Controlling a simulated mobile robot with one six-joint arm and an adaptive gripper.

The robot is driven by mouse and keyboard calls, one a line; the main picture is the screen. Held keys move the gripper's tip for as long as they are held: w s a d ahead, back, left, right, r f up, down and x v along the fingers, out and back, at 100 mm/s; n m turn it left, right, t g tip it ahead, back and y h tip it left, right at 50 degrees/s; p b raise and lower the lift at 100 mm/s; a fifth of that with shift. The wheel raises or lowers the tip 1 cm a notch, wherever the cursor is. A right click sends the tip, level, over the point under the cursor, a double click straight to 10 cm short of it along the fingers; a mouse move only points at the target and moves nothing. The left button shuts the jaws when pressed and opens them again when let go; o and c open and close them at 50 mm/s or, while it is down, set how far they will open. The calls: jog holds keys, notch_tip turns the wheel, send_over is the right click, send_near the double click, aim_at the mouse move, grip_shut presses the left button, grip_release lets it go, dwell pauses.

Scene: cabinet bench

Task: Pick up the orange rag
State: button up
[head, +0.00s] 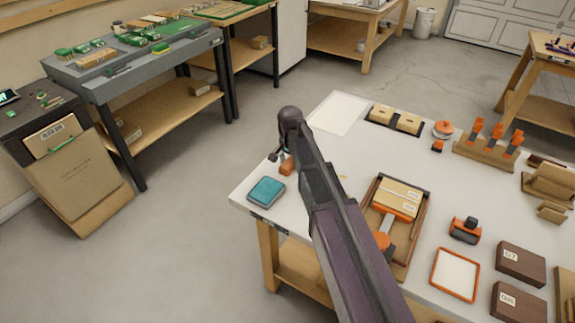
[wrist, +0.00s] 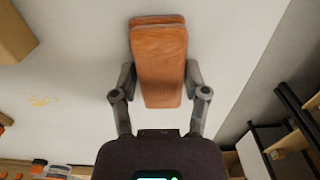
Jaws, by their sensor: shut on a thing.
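The orange rag (wrist: 159,50) is a folded, rectangular orange-brown bundle in the wrist view. My gripper (wrist: 160,82) has its two fingers against the rag's long sides and is shut on it. In the head view the rag (head: 287,166) shows as a small orange piece below my gripper (head: 281,154), near the left end of the white table (head: 335,165). My arm hides part of that area. I cannot tell whether the rag touches the table.
A teal folded cloth (head: 266,191) lies close by at the table's left corner. A wooden tray (head: 411,246) with a box (head: 399,195) is right of my arm. A white sheet (head: 338,113) lies at the back. Bare table surrounds the rag.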

aim_at(290, 162)
jog(key=shift+r, duration=0.15)
notch_tip(290, 162, up, 4)
jog(key=p, duration=0.4)
jog(key=s+d, duration=0.1)
jog(key=s, duration=0.4)
jog(key=s+d, duration=0.1)
jog(key=s, duration=0.4)
jog(key=s+d+p, duration=0.1)
jog(key=s, duration=0.4)
jog(key=shift+s+r, duration=0.35)
jog(key=o, duration=0.3)
jog(key=c, duration=0.3)
jog(key=shift+c, duration=0.3)
jog(key=shift+a, duration=0.1)
